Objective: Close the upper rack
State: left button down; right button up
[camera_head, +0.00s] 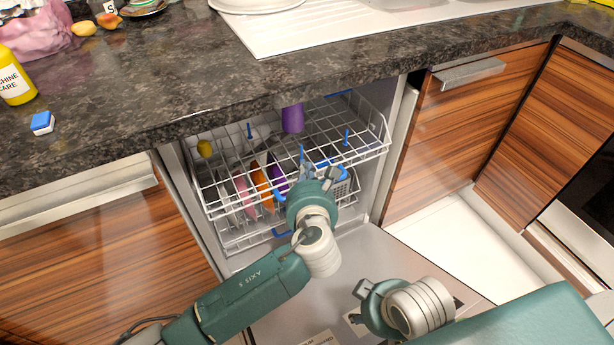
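The upper rack (377,143) is a white wire basket with blue tines, pulled partly out of the open dishwasher under the counter. A purple cup (292,118) and a small yellow item (204,148) are in it. My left gripper (318,174) is at the front of the rack, overlapping its front wires near the middle; I cannot tell whether it touches them. Its fingers are small here, and their opening is unclear. My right gripper (358,303) is lower, over the open dishwasher door (385,257), apart from the rack, with its fingers partly hidden.
A lower rack (240,238) with pink, orange and purple dishes shows below the upper one. The dark stone counter (200,80) overhangs the dishwasher. Wooden cabinets stand on both sides, the right one with a metal handle (470,73). White floor (440,237) is clear at the right.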

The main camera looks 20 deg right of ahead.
pick_arm(q)
jog(key=b+x, duration=0.1)
jog(key=x, duration=0.4)
jog(key=shift+w+d+f+b, duration=0.1)
jog(key=shift+w+f+b, duration=0.05)
jog(key=shift+w+b, duration=0.15)
jog(key=w, duration=0.2)
jog(key=w+a, duration=0.1)
jog(key=w, duration=0.5)
jog(key=shift+w+a, duration=0.15)
jog(key=shift+a, duration=0.15)
